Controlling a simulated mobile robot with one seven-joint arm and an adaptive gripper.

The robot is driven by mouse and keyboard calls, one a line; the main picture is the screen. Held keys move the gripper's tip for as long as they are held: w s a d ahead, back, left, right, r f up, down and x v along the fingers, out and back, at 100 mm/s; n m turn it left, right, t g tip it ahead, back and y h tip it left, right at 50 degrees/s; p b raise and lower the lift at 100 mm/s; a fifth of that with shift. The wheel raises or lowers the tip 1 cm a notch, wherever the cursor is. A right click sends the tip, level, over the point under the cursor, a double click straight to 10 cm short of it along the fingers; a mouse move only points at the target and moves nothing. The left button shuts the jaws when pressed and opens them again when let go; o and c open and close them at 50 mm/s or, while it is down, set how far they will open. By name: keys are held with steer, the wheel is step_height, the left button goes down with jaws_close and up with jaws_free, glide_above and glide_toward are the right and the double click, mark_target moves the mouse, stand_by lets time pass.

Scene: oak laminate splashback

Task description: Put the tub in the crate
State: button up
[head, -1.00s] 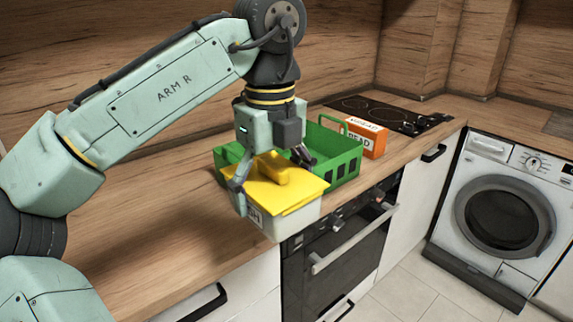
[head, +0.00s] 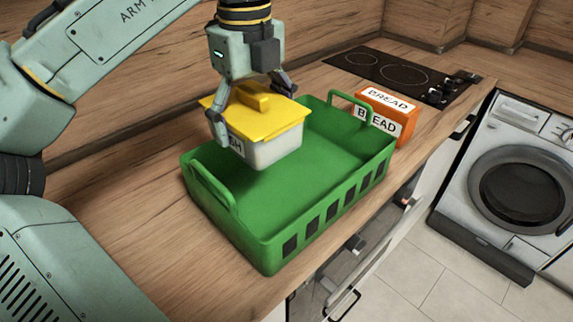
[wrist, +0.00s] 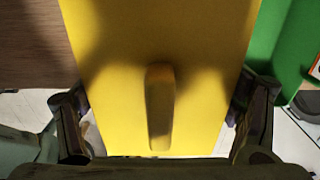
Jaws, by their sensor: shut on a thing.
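The tub (head: 270,150) is white with a yellow lid (head: 270,118) that has a raised handle, and part of a dark label shows on its side. My gripper (head: 250,100) is shut on the tub, with a finger at either side of the lid. In the wrist view the yellow lid (wrist: 158,45) fills the middle between my fingers. The green crate (head: 325,218) stands on the counter with slotted sides and a raised handle at each end. The tub is over the crate's back left part and hides some of its floor and back wall. The crate looks empty where I see inside.
An orange bread box (head: 386,112) stands close by the crate's right end. A black hob (head: 400,75) lies behind it. The wooden counter (head: 120,195) is clear left of the crate. A washing machine (head: 515,190) stands at the right.

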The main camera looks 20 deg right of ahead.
steer(key=f+b, duration=0.1)
steer(key=f, duration=0.1)
steer(key=w+f+b, duration=0.1)
steer(key=f+b, duration=0.1)
steer(key=shift+w+d+f, duration=0.1)
steer(key=shift+f, duration=0.3)
steer(key=f+b, duration=0.2)
steer(key=f, duration=1)
steer(key=shift+s+f, duration=0.1)
steer(key=shift+s, duration=0.1)
steer(key=shift+f, duration=0.1)
steer(key=o, duration=1.4)
step_height(320, 180, up, 12)
steer(key=shift+r, duration=0.1)
